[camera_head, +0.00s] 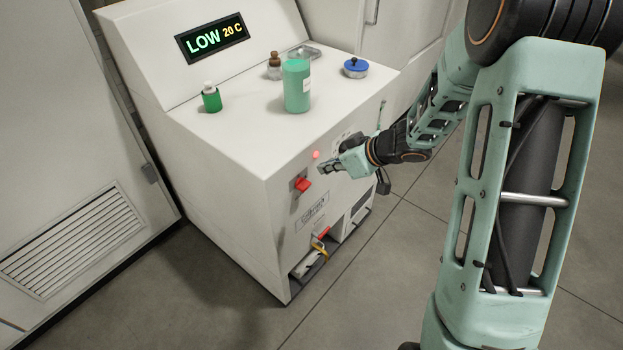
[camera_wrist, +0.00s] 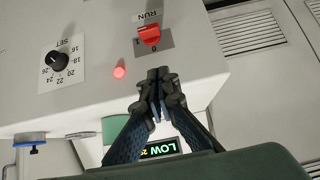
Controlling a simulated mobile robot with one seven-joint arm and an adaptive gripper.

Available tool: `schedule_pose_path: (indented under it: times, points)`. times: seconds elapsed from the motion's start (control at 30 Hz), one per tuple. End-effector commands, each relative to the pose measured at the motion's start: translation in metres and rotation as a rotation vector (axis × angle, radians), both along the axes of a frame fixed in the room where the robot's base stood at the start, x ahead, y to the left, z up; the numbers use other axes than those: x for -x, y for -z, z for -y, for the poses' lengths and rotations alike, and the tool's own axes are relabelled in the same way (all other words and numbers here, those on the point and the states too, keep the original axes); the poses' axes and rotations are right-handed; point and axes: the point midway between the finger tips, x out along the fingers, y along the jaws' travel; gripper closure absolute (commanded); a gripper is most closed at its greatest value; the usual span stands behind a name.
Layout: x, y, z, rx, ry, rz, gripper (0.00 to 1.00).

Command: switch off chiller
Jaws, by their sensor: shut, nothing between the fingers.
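The chiller is a white cabinet (camera_head: 235,150) with a sloped top display (camera_head: 212,38) reading "LOW 20 C". On its front panel is a red rotary switch (camera_head: 302,184), labelled RUN with 1 and 0 marks. The switch also shows in the wrist view (camera_wrist: 149,35). A red lamp (camera_head: 316,154) glows near the switch, and it shows in the wrist view (camera_wrist: 119,72). My gripper (camera_head: 324,168) is shut and empty in front of the panel, close to the switch and lamp. In the wrist view its fingertips (camera_wrist: 158,76) lie apart from the switch in the picture.
A black SET dial (camera_wrist: 59,60) is on the same panel. On the chiller top stand a green jar (camera_head: 296,86), a small green bottle (camera_head: 211,98), a brown bottle (camera_head: 274,66) and a blue-lidded container (camera_head: 356,68). A vented white cabinet (camera_head: 60,150) stands at left.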

Motion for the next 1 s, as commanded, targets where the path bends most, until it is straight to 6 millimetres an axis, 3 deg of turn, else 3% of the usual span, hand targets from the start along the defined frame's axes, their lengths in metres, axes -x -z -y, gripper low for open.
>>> schedule_pose_path:
  times: [0.53, 0.7, 1.0]
  points:
    - [-0.043, 0.074, -0.057, 0.000, -0.002, -0.001, 1.00]
    - [-0.042, 0.099, -0.055, 0.000, 0.001, -0.003, 1.00]
    - [-0.042, 0.109, -0.054, 0.001, 0.001, 0.000, 1.00]
